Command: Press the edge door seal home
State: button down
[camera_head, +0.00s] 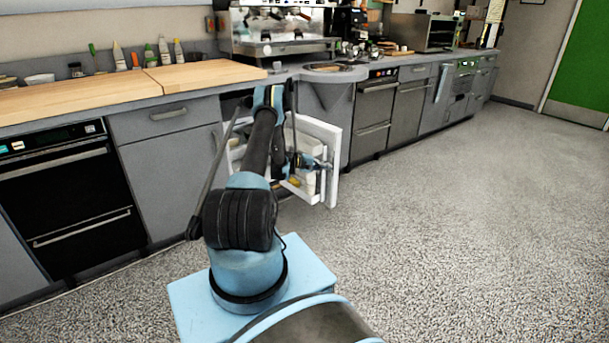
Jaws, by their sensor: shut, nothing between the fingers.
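A small under-counter fridge stands open, and its white door (332,140) swings out to the right of my arm. The door's inner side, with shelves, faces left. I cannot make out the seal separately along the door's pale edge at this size. My gripper (313,163) is small and dark, in front of the door's inner side near its middle. It is shut with nothing held. I cannot tell whether it touches the door. My arm hides much of the fridge opening.
A grey counter with wooden boards (205,75) runs above the fridge. A black-fronted appliance (68,195) is at left, and steel drawers (374,112) are right of the door. An espresso machine (275,28) stands on the counter. The speckled floor (470,220) at right is clear.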

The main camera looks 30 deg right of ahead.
aim_at(332, 164)
jog(key=shift+d, duration=0.2)
jog(key=shift+s+d, duration=0.15)
jog(key=shift+d, duration=0.45)
jog(key=shift+s+d, duration=0.15)
jog(key=shift+d, duration=0.55)
jog(key=shift+s, duration=0.1)
